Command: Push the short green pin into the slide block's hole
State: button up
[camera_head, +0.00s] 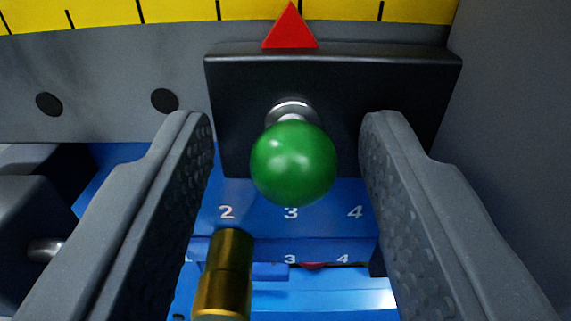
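The green pin (293,163) shows as a round green ball head in front of the black slide block (240,100). A short silver collar (293,108) shows between the ball and the block's face. How deep the pin sits, and the hole itself, are hidden behind the ball and collar. My gripper (288,130) is open, with one finger on each side of the green ball and a visible gap on both sides. A red pointer (290,28) stands on top of the block.
A yellow scale with black marks (180,10) runs along the top. A grey plate with dark holes (164,99) is left of the block. Below are a blue panel numbered 2, 3, 4 (322,195) and a brass cylinder (226,275). A grey wall (510,110) stands at right.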

jog(key=shift+s, duration=0.1)
jog(key=s, duration=1.3)
jog(key=shift+s+p, duration=0.3)
jog(key=shift+p, duration=0.15)
jog(key=s+r+g, duration=0.1)
jog(key=s+r, duration=0.4)
jog(key=r, duration=0.7)
jog(key=s+r, duration=0.5)
jog(key=r, duration=0.6)
jog(key=s+r, duration=0.6)
jog(key=s, duration=0.3)
jog(key=s+r+g, duration=0.1)
jog(key=s+r, duration=0.6)
jog(key=s, duration=0.3)
jog(key=shift+r+g, duration=0.2)
jog(key=shift+g, duration=0.1)
